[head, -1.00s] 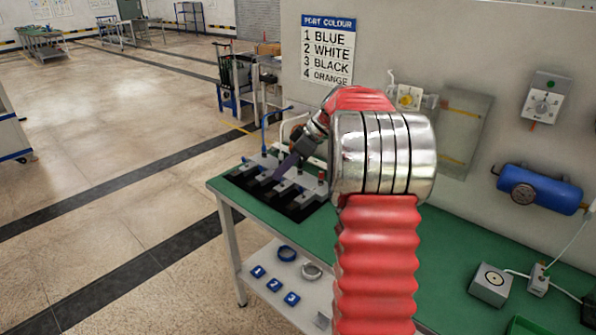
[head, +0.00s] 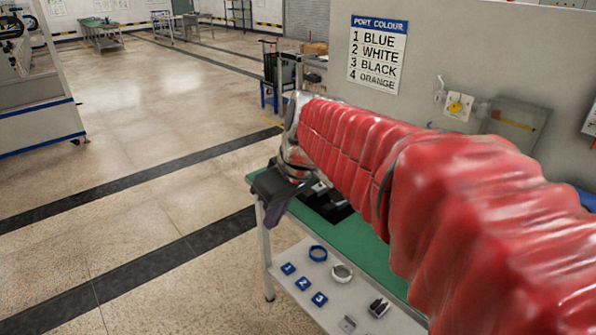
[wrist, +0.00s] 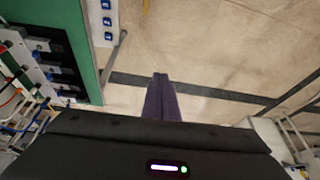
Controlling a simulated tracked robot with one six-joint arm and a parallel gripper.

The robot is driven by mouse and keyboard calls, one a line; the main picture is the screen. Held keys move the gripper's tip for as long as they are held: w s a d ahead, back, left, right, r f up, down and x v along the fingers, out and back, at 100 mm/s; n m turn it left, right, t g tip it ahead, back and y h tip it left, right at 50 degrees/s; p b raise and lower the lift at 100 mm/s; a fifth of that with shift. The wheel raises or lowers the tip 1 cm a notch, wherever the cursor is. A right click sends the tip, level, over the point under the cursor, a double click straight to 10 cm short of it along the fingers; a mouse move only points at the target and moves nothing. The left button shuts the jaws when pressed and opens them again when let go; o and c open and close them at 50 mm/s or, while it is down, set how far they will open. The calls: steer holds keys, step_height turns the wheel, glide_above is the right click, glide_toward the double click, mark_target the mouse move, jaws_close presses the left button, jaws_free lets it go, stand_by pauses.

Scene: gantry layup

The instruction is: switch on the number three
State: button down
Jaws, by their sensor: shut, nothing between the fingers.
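A bank of grey blocks on a black base (head: 328,207) sits on the green bench, mostly hidden behind my arm in the head view. In the wrist view several grey blocks (wrist: 62,70) show at the left, with dark gaps and coloured hoses; I cannot read any number on them. A blue tag marked 3 (head: 319,299) lies on the lower shelf. The wall sign (head: 377,55) lists 3 as black. My gripper (head: 268,222) has purple fingers, shut and empty, pointing down beyond the bench's left end. In the wrist view the gripper (wrist: 160,78) hangs over bare floor, apart from the blocks.
A yellow switch (head: 459,106) is on the wall. The floor left of the bench is free.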

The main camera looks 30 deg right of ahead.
steer(key=s+a+f+m+h, duration=0.1)
steer(key=s+a+f, duration=0.1)
steer(key=s, duration=0.4)
steer(key=s+a+f+m+t, duration=0.1)
steer(key=s+a+f+m, duration=0.1)
steer(key=s, duration=0.5)
steer(key=shift+a+f+t+h, duration=0.2)
steer(key=shift+a+t+h, duration=0.15)
steer(key=shift+a, duration=0.5)
steer(key=shift+s, duration=0.15)
